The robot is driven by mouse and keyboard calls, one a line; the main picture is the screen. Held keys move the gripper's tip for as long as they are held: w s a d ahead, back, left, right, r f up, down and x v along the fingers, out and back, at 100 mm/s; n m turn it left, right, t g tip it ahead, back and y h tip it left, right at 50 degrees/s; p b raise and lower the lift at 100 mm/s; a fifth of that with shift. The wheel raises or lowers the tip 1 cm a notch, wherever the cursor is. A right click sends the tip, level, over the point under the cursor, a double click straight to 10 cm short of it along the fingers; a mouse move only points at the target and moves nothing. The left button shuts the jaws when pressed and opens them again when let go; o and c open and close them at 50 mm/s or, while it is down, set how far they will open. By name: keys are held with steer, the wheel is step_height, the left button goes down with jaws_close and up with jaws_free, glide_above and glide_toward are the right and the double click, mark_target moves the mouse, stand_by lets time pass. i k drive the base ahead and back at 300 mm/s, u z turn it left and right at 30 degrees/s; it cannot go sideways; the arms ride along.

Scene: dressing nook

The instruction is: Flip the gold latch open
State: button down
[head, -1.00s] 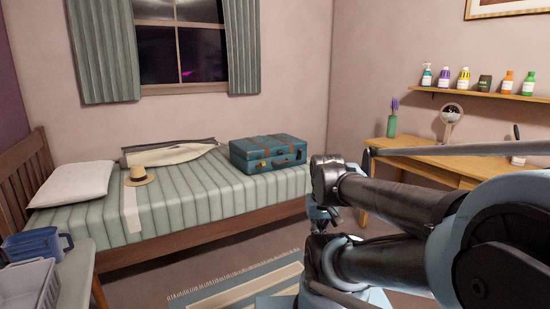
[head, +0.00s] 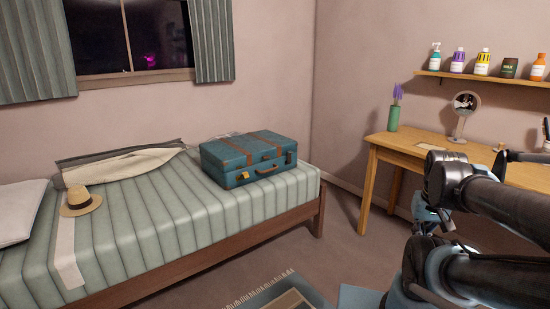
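A closed teal suitcase (head: 222,158) with brown straps lies on the bed near its right end. Its front face carries a tan handle (head: 267,171). A small gold latch (head: 243,177) shows left of the handle, and another gold latch (head: 289,158) shows right of it. They are too small to tell whether either is flipped open. My gripper (head: 432,215) seems to be at the folded arm's end on the right, well apart from the suitcase. Its fingers are not clear enough to tell open from shut.
The bed (head: 185,215) has a wooden frame and holds a straw hat (head: 80,203), a folded garment (head: 125,166) and a pillow (head: 18,210). A wooden desk (head: 400,155) with a mirror (head: 465,104) stands right. Floor is free between bed and desk; a rug (head: 275,298) lies in front.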

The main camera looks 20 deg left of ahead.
mark_target(245, 174)
steer(key=u, duration=0.2)
steer(key=i, duration=0.95)
steer(key=u, duration=0.75)
steer(key=i, duration=0.4)
steer(key=u, duration=0.35)
